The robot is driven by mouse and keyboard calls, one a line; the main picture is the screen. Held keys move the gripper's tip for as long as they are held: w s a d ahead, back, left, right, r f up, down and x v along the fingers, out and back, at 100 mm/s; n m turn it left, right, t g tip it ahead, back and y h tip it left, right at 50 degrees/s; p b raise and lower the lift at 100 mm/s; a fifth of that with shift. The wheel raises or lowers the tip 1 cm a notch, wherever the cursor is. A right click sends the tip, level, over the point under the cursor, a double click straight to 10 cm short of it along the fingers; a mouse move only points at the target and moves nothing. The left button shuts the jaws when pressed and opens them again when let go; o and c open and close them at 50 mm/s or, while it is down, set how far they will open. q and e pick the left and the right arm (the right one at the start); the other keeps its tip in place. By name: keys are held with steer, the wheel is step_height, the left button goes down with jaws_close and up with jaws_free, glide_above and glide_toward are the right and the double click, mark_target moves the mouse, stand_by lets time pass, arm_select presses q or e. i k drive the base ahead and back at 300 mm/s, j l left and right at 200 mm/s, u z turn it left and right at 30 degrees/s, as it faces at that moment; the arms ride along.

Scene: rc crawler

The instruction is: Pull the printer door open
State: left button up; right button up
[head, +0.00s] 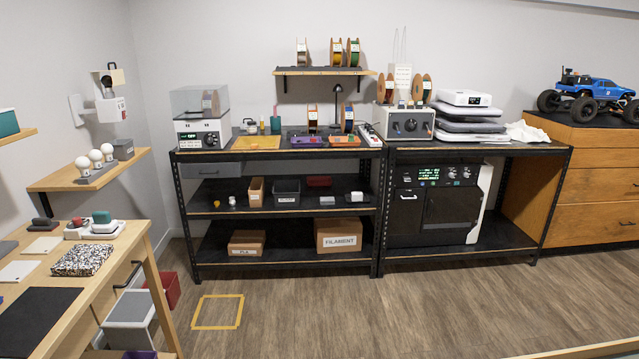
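The black and white printer (484,190) stands on the lower shelf of the right-hand bench in the head view. Its front has a lit green display (428,174) and knobs along the top. Below these is a dark front panel with a darker window (448,207), which looks like the door and appears closed. A small pale handle (408,196) sits on the front's upper left. Neither of my grippers is in view, and nothing blocks the printer's front.
The wooden floor (400,315) before the printer is clear. A yellow tape square (218,327) marks the floor further left. A wooden table (125,262) stands at the left edge. A black shelf post (379,225) stands left of the printer, and wooden drawers (600,190) stand at right.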

mark_target(451, 209)
steer(key=i+z, duration=0.1)
steer(key=i, duration=0.5)
steer(key=i+z, duration=0.1)
steer(key=i, duration=0.5)
steer(key=i+j+z, duration=0.15)
steer(key=i, duration=0.45)
steer(key=i+j+z, duration=0.1)
steer(key=i, duration=0.5)
steer(key=j, duration=0.1)
